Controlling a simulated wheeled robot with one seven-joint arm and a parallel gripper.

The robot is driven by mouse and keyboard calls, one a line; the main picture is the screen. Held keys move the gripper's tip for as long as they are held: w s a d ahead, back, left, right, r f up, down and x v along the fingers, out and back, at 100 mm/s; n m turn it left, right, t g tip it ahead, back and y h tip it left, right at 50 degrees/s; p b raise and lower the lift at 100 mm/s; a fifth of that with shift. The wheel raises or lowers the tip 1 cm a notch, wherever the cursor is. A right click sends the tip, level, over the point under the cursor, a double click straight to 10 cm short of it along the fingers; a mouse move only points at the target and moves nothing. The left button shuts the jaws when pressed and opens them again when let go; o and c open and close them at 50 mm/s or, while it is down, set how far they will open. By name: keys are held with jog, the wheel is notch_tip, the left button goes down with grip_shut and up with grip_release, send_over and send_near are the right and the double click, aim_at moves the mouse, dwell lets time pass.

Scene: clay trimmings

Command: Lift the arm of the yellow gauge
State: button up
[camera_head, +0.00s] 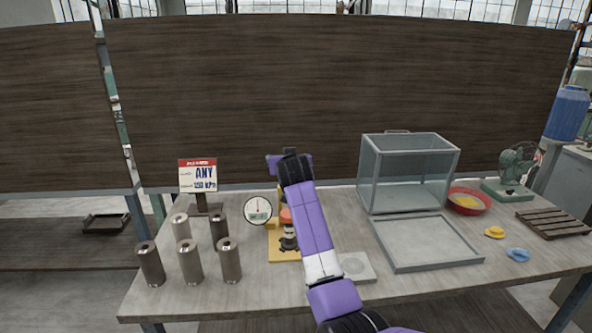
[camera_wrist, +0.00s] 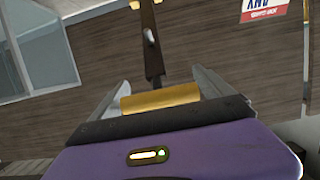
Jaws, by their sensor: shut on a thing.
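The yellow gauge stands on the table with its yellow base (camera_head: 285,254), a round white dial (camera_head: 257,211) on its left, and an orange part (camera_head: 286,216) above the base. My purple arm covers much of its right side in the head view. In the wrist view my gripper (camera_wrist: 161,82) is shut on a yellow bar (camera_wrist: 160,97), which lies crosswise between the two metal fingers and looks like the gauge's arm. A dark upright strip (camera_wrist: 150,50) shows beyond the bar. In the head view the fingertips are hidden behind my own arm.
Several metal cylinders (camera_head: 189,262) stand left of the gauge, by a sign (camera_head: 198,176). A glass case (camera_head: 408,175) and a shallow grey tray (camera_head: 425,244) are to the right. Beyond are a red bowl (camera_head: 483,205), a green fan (camera_head: 515,165) and a wooden pallet (camera_head: 553,223).

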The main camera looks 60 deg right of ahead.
jog(key=shift+w+d+f, duration=0.1)
jog(key=shift+w+d, duration=0.1)
jog(key=shift+d, duration=0.05)
jog(key=shift+f, duration=0.3)
dwell(0.9)
jog(key=o, duration=1.8)
jog(key=shift+d, duration=0.1)
jog(key=shift+r, duration=0.25)
jog(key=b+v, duration=0.1)
jog(key=v, duration=0.6)
jog(key=shift+s+a, duration=0.25)
jog(key=shift+a, duration=0.05)
jog(key=shift+c, duration=0.4)
